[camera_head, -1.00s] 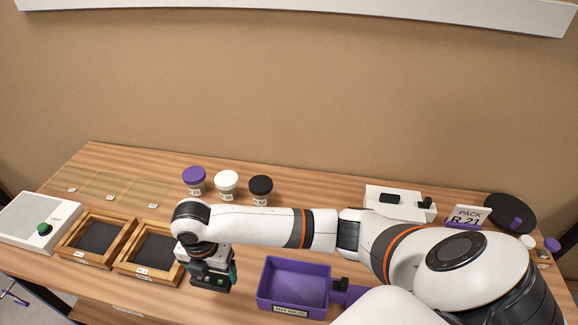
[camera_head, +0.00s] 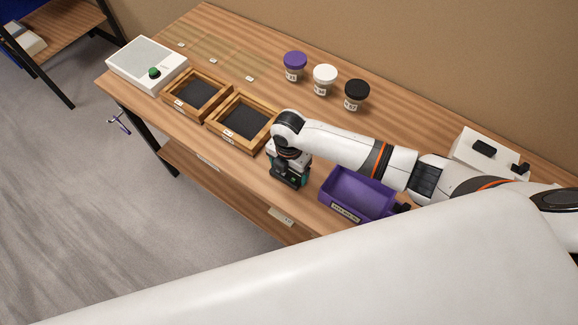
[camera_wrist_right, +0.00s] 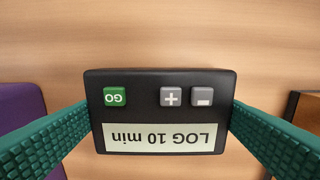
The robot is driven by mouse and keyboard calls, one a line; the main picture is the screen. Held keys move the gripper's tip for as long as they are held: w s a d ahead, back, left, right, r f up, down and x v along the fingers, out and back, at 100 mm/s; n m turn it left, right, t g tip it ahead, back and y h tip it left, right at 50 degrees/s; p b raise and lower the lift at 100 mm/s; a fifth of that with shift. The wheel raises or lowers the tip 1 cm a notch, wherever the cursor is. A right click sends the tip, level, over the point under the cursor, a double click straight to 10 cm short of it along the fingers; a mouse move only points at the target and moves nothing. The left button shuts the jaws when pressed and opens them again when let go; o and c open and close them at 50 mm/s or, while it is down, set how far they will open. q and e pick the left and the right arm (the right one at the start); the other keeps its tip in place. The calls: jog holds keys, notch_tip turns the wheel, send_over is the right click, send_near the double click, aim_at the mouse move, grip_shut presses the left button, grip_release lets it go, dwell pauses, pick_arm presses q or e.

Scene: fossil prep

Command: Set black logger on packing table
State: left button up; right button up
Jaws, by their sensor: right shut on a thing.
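The black logger (camera_wrist_right: 160,112) fills the middle of the right wrist view, with a green GO button, plus and minus buttons and a display reading "LOG 10 min". My right gripper (camera_head: 290,178) is shut on it, a teal finger on each side. In the head view, the gripper and logger are over the front of the wooden worktable (camera_head: 225,165), between a wooden tray and the purple bin. Whether the logger touches the tabletop is unclear. My left gripper is not in view. A second wooden table (camera_head: 62,52) is at the upper left; no label on it shows.
Two wooden trays (camera_head: 240,122) with dark liners and a white device (camera_head: 145,62) with a green button are left of the gripper. The purple bin (camera_head: 355,195) is close on its right. Three lidded jars (camera_head: 325,80) stand behind. Grey floor (camera_head: 90,200) is open at left.

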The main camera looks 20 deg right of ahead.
aim_at(289, 171)
jog(key=shift+f, duration=0.2)
jog(key=o, duration=0.9)
jog(key=shift+o, duration=0.2)
jog(key=shift+r, duration=0.1)
notch_tip(289, 171, up, 12)
jog(key=b, duration=0.1)
